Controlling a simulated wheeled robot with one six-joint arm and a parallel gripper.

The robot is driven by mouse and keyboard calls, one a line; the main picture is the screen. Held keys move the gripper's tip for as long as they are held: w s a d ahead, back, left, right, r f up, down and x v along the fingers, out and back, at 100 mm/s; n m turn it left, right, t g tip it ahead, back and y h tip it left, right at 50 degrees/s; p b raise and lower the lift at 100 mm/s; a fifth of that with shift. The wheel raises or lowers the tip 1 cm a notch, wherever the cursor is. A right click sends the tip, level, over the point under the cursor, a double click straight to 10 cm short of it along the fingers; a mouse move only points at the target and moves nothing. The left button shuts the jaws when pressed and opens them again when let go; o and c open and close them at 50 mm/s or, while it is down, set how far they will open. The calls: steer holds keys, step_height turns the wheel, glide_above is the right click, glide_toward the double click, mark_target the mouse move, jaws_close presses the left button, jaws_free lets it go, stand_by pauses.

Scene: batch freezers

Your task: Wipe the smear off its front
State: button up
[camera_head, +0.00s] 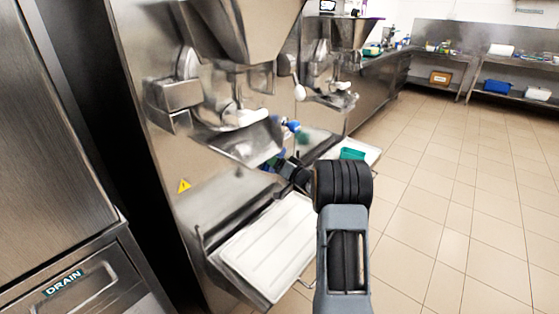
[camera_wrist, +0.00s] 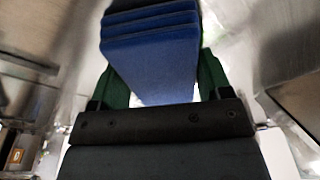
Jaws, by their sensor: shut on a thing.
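My gripper (camera_head: 276,164) reaches in front of the steel batch freezer (camera_head: 225,190), below its outlet chute and above its drip tray. In the wrist view my gripper (camera_wrist: 163,78) has green fingers shut on the sides of a folded blue cloth-like thing (camera_wrist: 150,60) with several layers. The blue thing points at the blurred steel front. I cannot tell whether it touches the steel. I cannot make out a smear clearly; the arm and gripper hide part of the front.
A white drip tray (camera_head: 268,245) juts out below my gripper. A second freezer (camera_head: 325,75) stands beyond, with a green item (camera_head: 352,154) on its tray. A steel cabinet marked DRAIN (camera_head: 65,283) stands at the left. The tiled floor (camera_head: 455,200) at right is clear.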

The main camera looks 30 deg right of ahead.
mark_target(265, 169)
steer(key=shift+s+a, duration=0.4)
steer(key=shift+a, duration=0.55)
steer(key=shift+s+a, duration=0.45)
steer(key=shift+a, duration=0.45)
steer(key=shift+s+a, duration=0.4)
steer(key=shift+a, duration=0.55)
steer(key=shift+s, duration=0.1)
steer(key=shift+d+r+v, duration=0.15)
steer(key=shift+r+v, duration=0.05)
steer(key=shift+v, duration=1.2)
steer(key=shift+d+r+v, duration=0.15)
steer(key=shift+v, duration=1.3)
steer(key=v, duration=0.3)
steer(key=shift+d+r+p, duration=0.15)
steer(key=shift+r+p, duration=0.1)
steer(key=shift+p, duration=0.05)
